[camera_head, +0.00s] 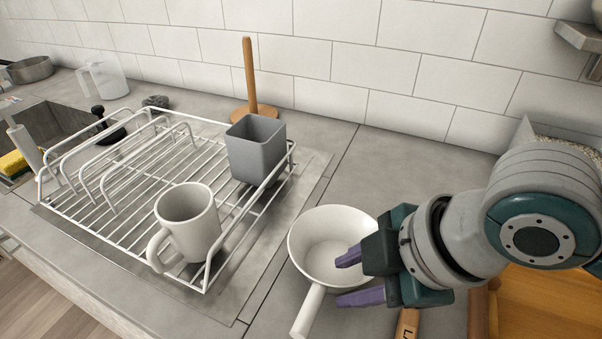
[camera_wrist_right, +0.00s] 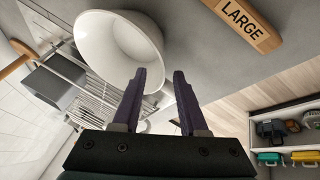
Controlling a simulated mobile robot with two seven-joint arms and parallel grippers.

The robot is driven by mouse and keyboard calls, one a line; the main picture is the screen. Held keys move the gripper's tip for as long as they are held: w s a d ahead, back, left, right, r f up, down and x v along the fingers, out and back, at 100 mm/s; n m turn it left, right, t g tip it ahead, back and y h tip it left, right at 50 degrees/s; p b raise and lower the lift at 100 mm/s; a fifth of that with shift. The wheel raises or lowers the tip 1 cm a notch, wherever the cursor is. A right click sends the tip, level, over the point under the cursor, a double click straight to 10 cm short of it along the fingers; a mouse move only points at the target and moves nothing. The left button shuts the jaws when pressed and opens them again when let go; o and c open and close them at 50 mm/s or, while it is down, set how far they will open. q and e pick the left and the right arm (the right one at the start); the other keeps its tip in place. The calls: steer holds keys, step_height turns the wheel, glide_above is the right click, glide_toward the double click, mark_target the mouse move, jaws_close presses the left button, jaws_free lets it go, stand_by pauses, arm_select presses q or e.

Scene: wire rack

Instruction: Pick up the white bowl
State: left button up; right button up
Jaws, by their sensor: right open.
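The white bowl (camera_head: 322,252) stands on the grey counter to the right of the wire rack, with its opening up. A white handle-like piece (camera_head: 308,312) reaches from its near side toward the bottom edge. My right gripper (camera_head: 338,281) is open over the bowl's right side, its purple fingers pointing left. Whether a finger touches the rim cannot be told. My left gripper is not in view.
The white wire rack (camera_head: 130,208) holds a white mug (camera_head: 190,225) and a grey square cup (camera_head: 256,150). A wooden paper-towel stand (camera_head: 250,80) is behind it. A wooden handle marked LARGE (camera_wrist_right: 243,22) lies near the gripper. Counter behind the bowl is clear.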

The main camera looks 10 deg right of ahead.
mark_target(336, 282)
steer(key=x, duration=0.3)
steer(key=shift+w+a+f+b, duration=0.15)
steer(key=shift+f+b, duration=0.05)
steer(key=shift+b, duration=0.1)
jaws_close()
stand_by(1.2)
